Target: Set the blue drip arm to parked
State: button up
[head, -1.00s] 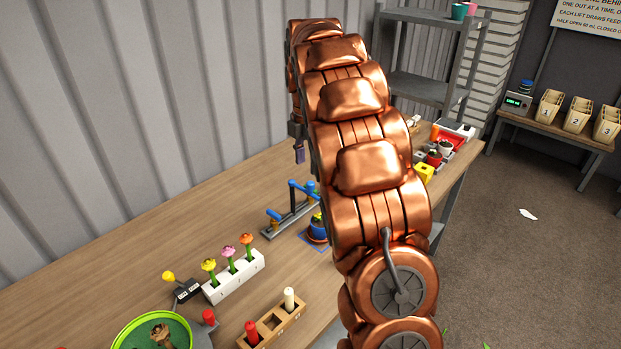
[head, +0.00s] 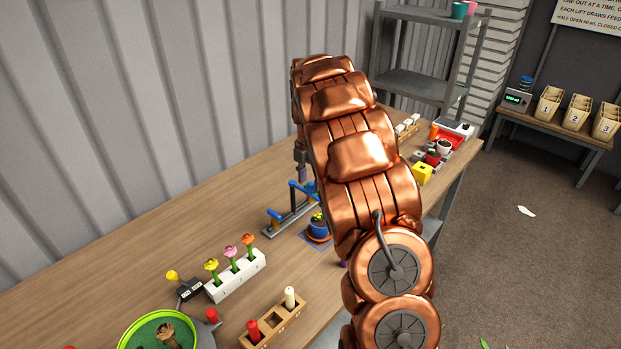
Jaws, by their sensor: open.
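The blue drip arm (head: 303,190) is on a grey base rail (head: 284,224) on the wooden bench, mid-frame in the head view. A raised blue bar runs between blue-topped supports, and its right end is close to my copper arm. Beside it a small blue pot with a plant (head: 318,228) stands on a blue-edged square. My gripper (head: 301,172) shows only in part at the left side of my arm, pointing down above the far end of the drip arm. It is open, with nothing seen in it. Whether it touches the blue bar cannot be told.
A white block with several tulips (head: 236,279) and a wooden holder with red and cream pegs (head: 273,320) stand nearer on the bench. A green-rimmed bowl (head: 128,335) is at lower left. A yellow block (head: 422,173) stands right of my arm. The bench's left back is clear.

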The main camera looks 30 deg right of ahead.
jog(key=shift+f, duration=0.3)
jog(key=shift+c, duration=0.4)
grip_shut()
